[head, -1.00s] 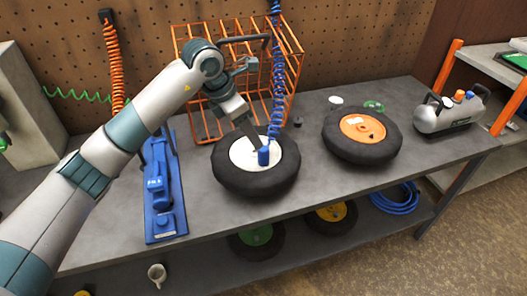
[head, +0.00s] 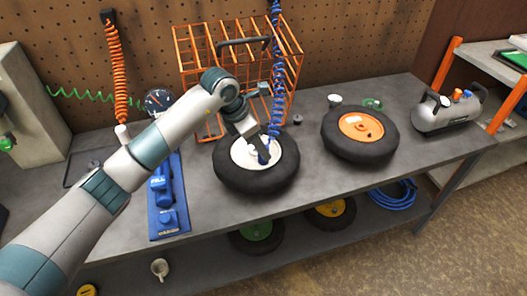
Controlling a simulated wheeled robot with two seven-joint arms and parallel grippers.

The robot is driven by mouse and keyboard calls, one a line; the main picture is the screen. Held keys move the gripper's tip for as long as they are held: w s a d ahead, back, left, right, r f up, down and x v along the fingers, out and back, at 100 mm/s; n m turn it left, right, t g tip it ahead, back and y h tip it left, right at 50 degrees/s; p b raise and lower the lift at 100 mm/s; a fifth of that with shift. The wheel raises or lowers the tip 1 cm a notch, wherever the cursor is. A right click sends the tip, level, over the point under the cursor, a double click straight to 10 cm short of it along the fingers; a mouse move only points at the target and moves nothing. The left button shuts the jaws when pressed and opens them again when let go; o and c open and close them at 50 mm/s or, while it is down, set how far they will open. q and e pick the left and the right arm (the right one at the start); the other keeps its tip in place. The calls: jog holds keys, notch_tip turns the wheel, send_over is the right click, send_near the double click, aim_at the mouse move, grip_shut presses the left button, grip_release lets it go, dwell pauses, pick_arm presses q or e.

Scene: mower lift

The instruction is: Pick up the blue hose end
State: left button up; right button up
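The blue hose end (head: 263,157) hangs from a coiled blue hose (head: 276,90) in front of the white hub of the left tire (head: 257,184). My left gripper (head: 264,151) reaches in from the left, pointing down over the hub. Its fingers are right at the hose end and partly cover it. They are too small and overlapped to show whether they are closed on it or around it. My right gripper is not in view.
An orange wire basket (head: 197,62) stands behind the tire. A tire with an orange hub (head: 359,127) lies to the right, and a grey air tank (head: 447,112) beyond it. A blue tool (head: 167,205) lies under my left arm.

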pick_arm(q)
jog(key=p+x, duration=0.1)
jog(key=x, duration=0.1)
jog(key=shift+w+d+f, duration=0.15)
jog(key=shift+d+f, duration=0.15)
jog(key=shift+f, duration=0.4)
jog(key=shift+w, duration=0.1)
jog(key=shift+c, duration=0.2)
